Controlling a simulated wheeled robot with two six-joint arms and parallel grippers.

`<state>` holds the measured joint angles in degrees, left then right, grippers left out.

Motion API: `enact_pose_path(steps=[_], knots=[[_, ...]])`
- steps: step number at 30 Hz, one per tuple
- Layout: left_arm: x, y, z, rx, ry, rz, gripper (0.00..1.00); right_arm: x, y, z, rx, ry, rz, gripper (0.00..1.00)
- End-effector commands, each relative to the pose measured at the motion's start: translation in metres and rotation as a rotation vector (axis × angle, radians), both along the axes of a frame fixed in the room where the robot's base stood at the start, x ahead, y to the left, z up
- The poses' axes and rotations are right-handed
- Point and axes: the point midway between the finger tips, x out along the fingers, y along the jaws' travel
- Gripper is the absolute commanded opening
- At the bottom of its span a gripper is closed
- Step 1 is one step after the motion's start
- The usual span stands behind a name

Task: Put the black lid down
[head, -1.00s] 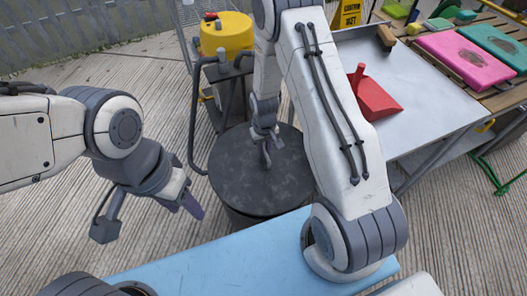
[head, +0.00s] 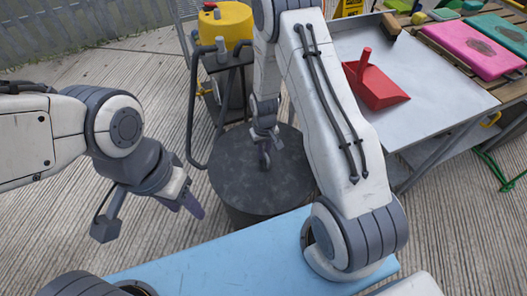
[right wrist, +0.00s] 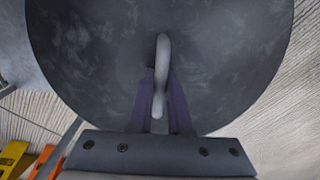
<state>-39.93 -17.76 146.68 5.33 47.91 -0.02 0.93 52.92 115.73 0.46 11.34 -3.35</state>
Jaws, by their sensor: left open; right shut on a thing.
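The black lid (head: 250,188) is a round dark disc in the middle of the head view, above a dark round bin (head: 244,216) whose side shows below its near edge. I cannot tell whether the lid touches the bin's rim. My right gripper (head: 264,148) is shut on the lid's handle, a grey loop (right wrist: 163,70) that stands between the two purple fingers in the right wrist view. The lid (right wrist: 85,60) fills much of that view. My left gripper (head: 190,205) is open and empty, left of the lid and apart from it.
A yellow mop bucket (head: 226,32) on a dark cart stands behind the lid. A metal table (head: 425,112) with a red dustpan (head: 378,88) is at the right. A pale blue surface (head: 215,262) lies in front. Ribbed floor at the left is clear.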

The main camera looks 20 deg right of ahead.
Motion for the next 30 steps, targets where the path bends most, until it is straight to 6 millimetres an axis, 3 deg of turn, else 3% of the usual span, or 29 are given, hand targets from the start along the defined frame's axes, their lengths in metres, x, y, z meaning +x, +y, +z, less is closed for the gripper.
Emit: enact_pose_path(steps=[18,19,21,22,30], knots=[[0.0,0.0,-0.008,0.0,0.0,0.0,0.5,0.0,0.0,-0.012,0.0,-0.001,0.0,0.0],[0.0,0.0,-0.008,0.0,0.0,0.0,0.5,0.0,0.0,-0.012,0.0,-0.001,0.0,0.21],[0.0,0.0,-0.007,0.0,0.0,0.0,0.5,0.0,0.0,-0.011,0.0,-0.001,0.0,0.48],[0.0,0.0,-0.007,0.0,0.0,0.0,0.5,0.0,0.0,-0.012,0.0,-0.001,0.0,0.52],[0.0,0.0,-0.007,0.0,0.0,0.0,0.5,0.0,0.0,-0.012,0.0,0.001,0.0,0.52]])
